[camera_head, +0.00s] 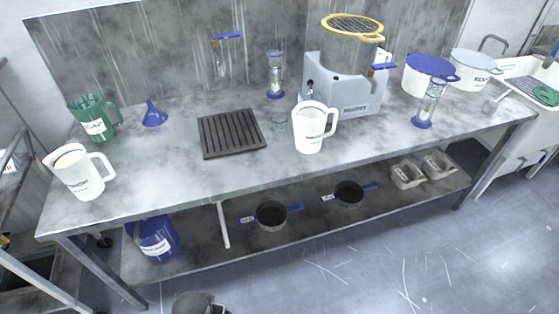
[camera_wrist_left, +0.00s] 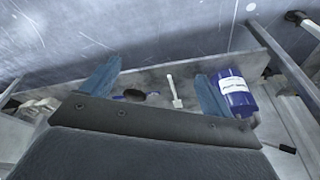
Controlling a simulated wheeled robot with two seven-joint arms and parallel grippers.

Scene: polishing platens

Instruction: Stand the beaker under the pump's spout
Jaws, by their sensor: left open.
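The pump looks to be the grey machine (camera_head: 341,88) at the back of the bench, with a yellow-rimmed top and a small dark spout or tap on its left front. A small clear glass vessel (camera_head: 278,123), likely the beaker, stands upright on the bench, left of and in front of the pump. It is faint, just left of a white jug (camera_head: 308,130). My left gripper (camera_wrist_left: 158,70) is open and empty in the left wrist view, its blue fingers wide apart, away from the beaker. My right gripper is not in view.
A dark ribbed mat (camera_head: 231,134) lies left of the beaker. Blue-footed cylinders (camera_head: 275,75) (camera_head: 428,105), a funnel (camera_head: 153,115), a green jug (camera_head: 94,122) and another white jug (camera_head: 79,174) stand on the bench. The lower shelf holds pans and a blue container (camera_head: 153,238), also in the wrist view (camera_wrist_left: 233,95).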

